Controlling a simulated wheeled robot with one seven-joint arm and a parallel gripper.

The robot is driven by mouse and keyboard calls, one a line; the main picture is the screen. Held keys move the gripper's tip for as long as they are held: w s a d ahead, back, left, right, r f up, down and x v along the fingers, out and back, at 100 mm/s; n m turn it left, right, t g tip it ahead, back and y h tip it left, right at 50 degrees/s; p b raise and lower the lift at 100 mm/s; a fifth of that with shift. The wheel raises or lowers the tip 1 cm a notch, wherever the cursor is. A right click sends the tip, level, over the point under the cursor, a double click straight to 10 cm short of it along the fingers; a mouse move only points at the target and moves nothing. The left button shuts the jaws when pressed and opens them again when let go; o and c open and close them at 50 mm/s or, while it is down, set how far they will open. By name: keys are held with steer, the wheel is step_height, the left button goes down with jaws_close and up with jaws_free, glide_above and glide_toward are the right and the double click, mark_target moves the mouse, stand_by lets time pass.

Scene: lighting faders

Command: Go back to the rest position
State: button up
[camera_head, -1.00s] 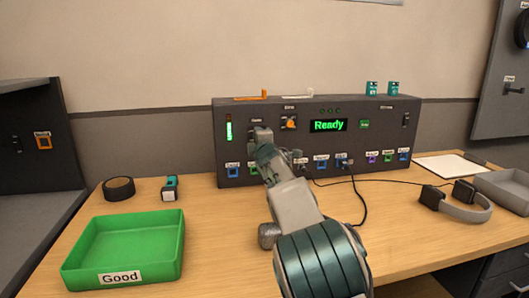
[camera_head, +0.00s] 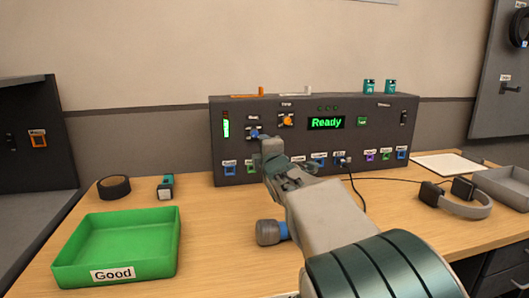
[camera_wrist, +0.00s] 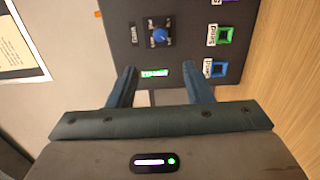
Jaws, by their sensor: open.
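My gripper (camera_head: 274,158) is in front of the dark control box (camera_head: 300,108), left of its middle, below a blue knob (camera_head: 254,133). In the wrist view my gripper (camera_wrist: 160,78) is open, with nothing between its two fingers. The blue knob (camera_wrist: 160,36) shows beyond the fingertips there, apart from them. A lit green bar (camera_wrist: 155,72) shows between the fingers. In the head view my gripper and arm hide part of the box's lower row of coloured ports.
The box has a green "Ready" display (camera_head: 326,123) and an orange knob (camera_head: 287,120). A green "Good" tray (camera_head: 115,272), a black tape roll (camera_head: 114,187) and a small teal-and-white item (camera_head: 166,188) are left. A headset (camera_head: 455,204) and grey tray (camera_head: 500,187) are right.

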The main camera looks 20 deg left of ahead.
stand_by(0.4)
steer(key=s+d+r+m+g+h+p, duration=0.1)
steer(key=s+d+m+g+h+p, duration=0.2)
steer(key=d+m+p, duration=0.75)
steer(key=s+d+r+m+g+h+p, duration=0.1)
steer(key=s+d+m+g+h+p, duration=0.2)
steer(key=d, duration=1.4)
steer(key=s+d+m+g+h+p, duration=0.1)
steer(key=s+d+m+g+p, duration=0.1)
steer(key=s, duration=0.7)
steer(key=s+d+m+g+h+p, duration=0.1)
steer(key=s+d+m+p, duration=0.4)
steer(key=s, duration=0.5)
steer(key=s+d+m+g+h+p, duration=0.1)
steer(key=s+d+m+g+p, duration=0.2)
steer(key=s, duration=0.6)
steer(key=shift+s+d+r+m+h+p, duration=0.3)
steer(key=shift+d+r+m+p, duration=0.2)
steer(key=shift+d+p, duration=0.45)
